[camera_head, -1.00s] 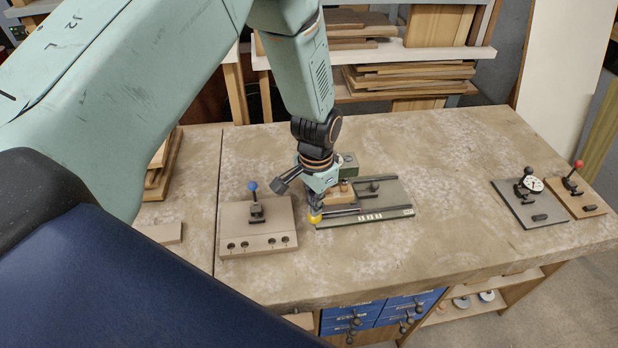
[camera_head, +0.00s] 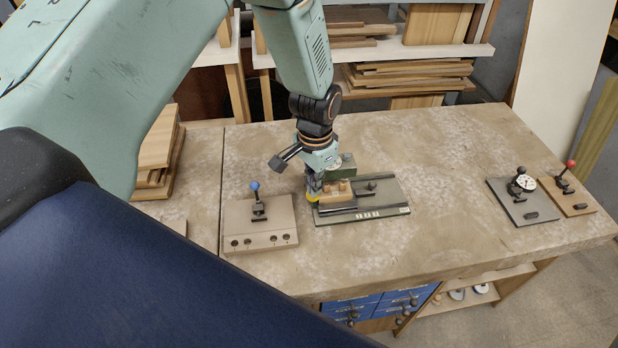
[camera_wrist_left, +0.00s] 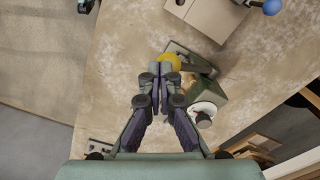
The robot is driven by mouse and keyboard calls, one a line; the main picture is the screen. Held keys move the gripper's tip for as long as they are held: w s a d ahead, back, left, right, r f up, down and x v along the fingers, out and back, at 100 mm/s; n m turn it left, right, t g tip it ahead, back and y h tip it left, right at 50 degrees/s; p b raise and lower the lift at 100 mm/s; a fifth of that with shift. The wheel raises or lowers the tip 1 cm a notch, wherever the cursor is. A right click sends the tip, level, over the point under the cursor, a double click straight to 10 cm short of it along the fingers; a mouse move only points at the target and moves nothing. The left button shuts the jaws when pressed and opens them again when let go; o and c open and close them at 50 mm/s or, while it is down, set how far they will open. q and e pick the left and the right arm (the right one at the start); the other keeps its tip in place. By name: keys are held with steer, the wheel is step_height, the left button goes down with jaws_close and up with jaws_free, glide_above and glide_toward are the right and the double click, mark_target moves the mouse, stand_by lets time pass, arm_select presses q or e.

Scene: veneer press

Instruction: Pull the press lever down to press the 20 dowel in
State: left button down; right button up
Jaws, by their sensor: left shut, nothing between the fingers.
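The press (camera_head: 395,196) has a dark green base plate and stands mid-bench. A small wooden block (camera_head: 337,196) with light pegs sits on it; I cannot tell which peg is the 20 dowel. The lever's yellow knob (camera_head: 313,199) shows at the press's left end, partly hidden by my left gripper. My left gripper (camera_head: 314,190) is shut and empty, its fingertips at the knob. In the left wrist view the yellow knob (camera_wrist_left: 173,60) lies just beyond the closed fingertips (camera_wrist_left: 160,68); I cannot tell whether they touch. My right gripper is not in view.
A grey-brown board (camera_head: 262,222) with a blue-knobbed clamp lies left of the press. A dial gauge plate (camera_head: 522,208) and a red-knobbed board (camera_head: 570,200) lie at the right. Bench between them is clear. Wood stacks (camera_head: 410,78) fill the back shelf.

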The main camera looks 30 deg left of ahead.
arm_select(q)
step_height(320, 180, up, 7)
steer(key=w, duration=0.1)
steer(key=shift+a, duration=0.4)
stand_by(0.4)
stand_by(0.5)
